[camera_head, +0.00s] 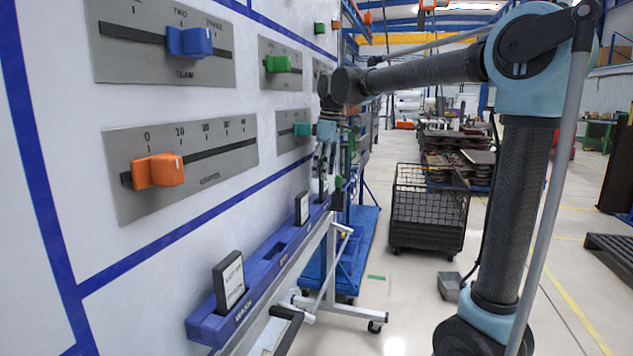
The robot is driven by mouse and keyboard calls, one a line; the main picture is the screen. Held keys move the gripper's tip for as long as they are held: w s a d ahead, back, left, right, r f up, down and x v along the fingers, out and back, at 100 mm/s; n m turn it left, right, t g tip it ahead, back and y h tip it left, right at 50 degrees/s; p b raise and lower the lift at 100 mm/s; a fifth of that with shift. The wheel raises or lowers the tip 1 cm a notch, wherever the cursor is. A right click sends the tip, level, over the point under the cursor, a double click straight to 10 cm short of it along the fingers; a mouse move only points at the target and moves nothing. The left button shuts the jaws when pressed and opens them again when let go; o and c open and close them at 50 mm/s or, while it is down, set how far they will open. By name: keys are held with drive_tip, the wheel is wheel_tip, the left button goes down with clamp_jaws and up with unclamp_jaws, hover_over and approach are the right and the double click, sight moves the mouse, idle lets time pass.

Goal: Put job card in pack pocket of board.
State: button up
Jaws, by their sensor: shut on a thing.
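The board (290,100) stands on the left, with a blue pocket rail (270,262) along its lower edge. The near pocket is labelled WASH and holds an upright dark card with a white face (231,281). A second upright card (302,208) stands in a pocket farther along. My gripper (325,178) points down at the far end of the rail, close to the board. It is shut on what appears to be the job card, which is small and mostly hidden. I cannot read the far pocket's label or tell whether the card is inside it.
Plates with sliders sit on the board: orange (158,171), blue (189,41), green (278,64) and teal (301,129). A wire cage cart (429,208) and a small grey bin (449,285) stand on the floor. Open floor lies right of the rail's stand.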

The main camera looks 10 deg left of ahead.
drive_tip(key=shift+a+f, duration=0.3)
drive_tip(key=shift+f, duration=0.6)
drive_tip(key=shift+a+f, duration=0.25)
drive_tip(key=shift+f, duration=0.6)
drive_tip(key=shift+f, duration=0.1)
drive_tip(key=o, duration=1.1)
drive_tip(key=shift+c, duration=0.2)
drive_tip(key=r, duration=0.4)
drive_tip(key=d+r, duration=0.1)
drive_tip(key=r, duration=0.7)
drive_tip(key=shift+d+r, duration=0.1)
drive_tip(key=shift+d, duration=0.15)
